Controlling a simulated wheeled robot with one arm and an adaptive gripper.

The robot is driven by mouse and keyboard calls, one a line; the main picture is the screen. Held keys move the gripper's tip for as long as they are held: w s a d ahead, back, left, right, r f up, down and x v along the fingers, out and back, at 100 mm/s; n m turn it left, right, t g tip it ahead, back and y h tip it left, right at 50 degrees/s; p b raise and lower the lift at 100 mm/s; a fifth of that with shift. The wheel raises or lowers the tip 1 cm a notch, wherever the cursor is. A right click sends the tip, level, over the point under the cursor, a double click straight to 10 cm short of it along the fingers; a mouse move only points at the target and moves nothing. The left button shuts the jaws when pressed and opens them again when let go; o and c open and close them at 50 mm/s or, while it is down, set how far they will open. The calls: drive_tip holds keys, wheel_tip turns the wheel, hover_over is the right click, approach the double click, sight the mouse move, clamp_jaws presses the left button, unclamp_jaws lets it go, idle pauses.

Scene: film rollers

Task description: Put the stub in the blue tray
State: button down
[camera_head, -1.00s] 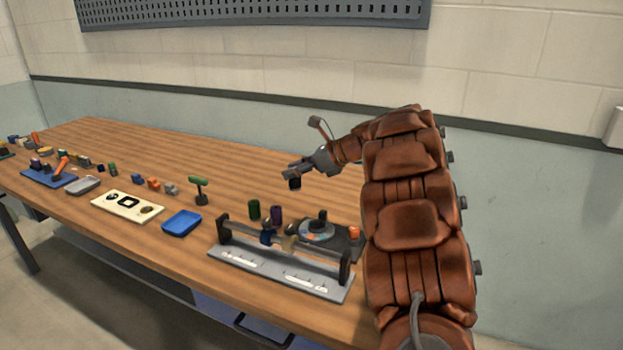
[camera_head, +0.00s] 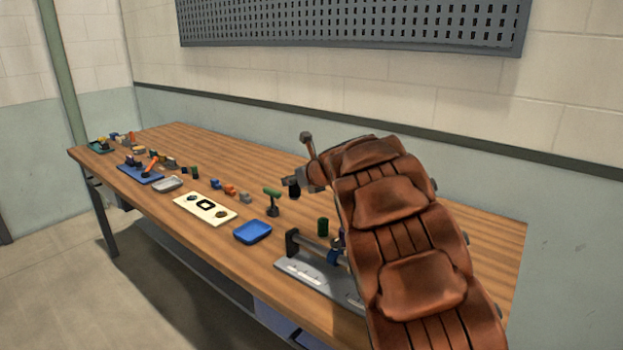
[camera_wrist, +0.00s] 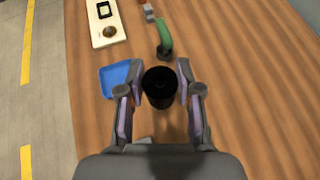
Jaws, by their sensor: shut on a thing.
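My gripper (camera_head: 295,188) is shut on the stub (camera_wrist: 159,88), a black cylinder held upright between the two fingers in the wrist view. In the head view the stub (camera_head: 293,190) shows as a small dark shape under my fingers, above the table. The blue tray (camera_head: 252,232) lies on the table near its front edge, to the left of and nearer than my gripper. In the wrist view the tray (camera_wrist: 112,78) is just left of the stub, partly behind my left finger. The visible part of the tray is empty.
A green-topped stand (camera_head: 272,200) rises close to my gripper and the tray. A white board (camera_head: 205,208) lies left of the tray. Bare table lies behind.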

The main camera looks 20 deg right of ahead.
drive_tip(key=a+f+m+h, duration=0.2)
drive_tip(key=a+f, duration=0.1)
drive_tip(key=a, duration=0.4)
drive_tip(key=shift+s+a+h, duration=0.3)
drive_tip(key=shift+s+a, duration=0.05)
drive_tip(key=shift+a, duration=0.05)
drive_tip(key=shift+s+a+f, duration=0.1)
drive_tip(key=shift+a+f, duration=0.05)
drive_tip(key=shift+a, duration=0.1)
